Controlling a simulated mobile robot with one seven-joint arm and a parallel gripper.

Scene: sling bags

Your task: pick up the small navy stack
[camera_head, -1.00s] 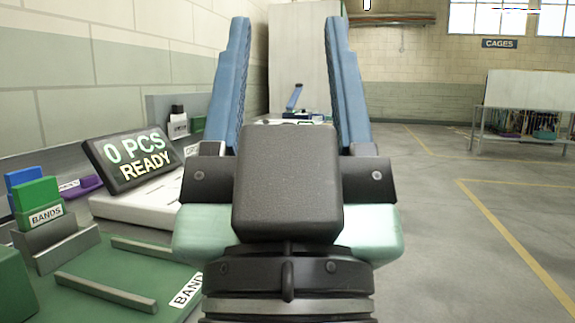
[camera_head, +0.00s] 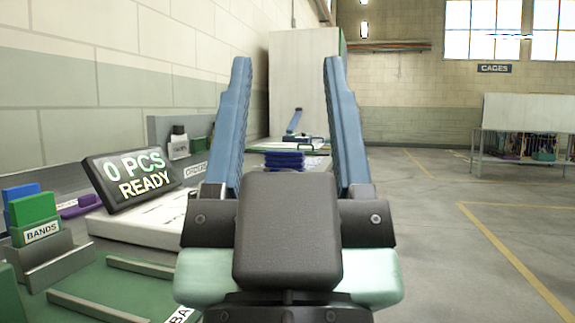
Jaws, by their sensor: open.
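The small navy stack (camera_head: 285,160) shows beyond my gripper, low between its two fingers. It looks like several flat dark-blue folded pieces piled up. My gripper (camera_head: 284,68) is open, with its two long blue fingers pointing up and away and nothing held between them. The stack appears farther off than the fingers, with a gap I cannot measure. The gripper's dark body hides what is below the stack.
At left are a display reading "0 PCS READY" (camera_head: 133,177), a white scale-like base (camera_head: 150,222), a bands holder (camera_head: 50,262) and a green mat (camera_head: 110,290). A purple item (camera_head: 80,206) lies behind. Open floor (camera_head: 425,215) is at right; a cage table (camera_head: 520,150) stands far right.

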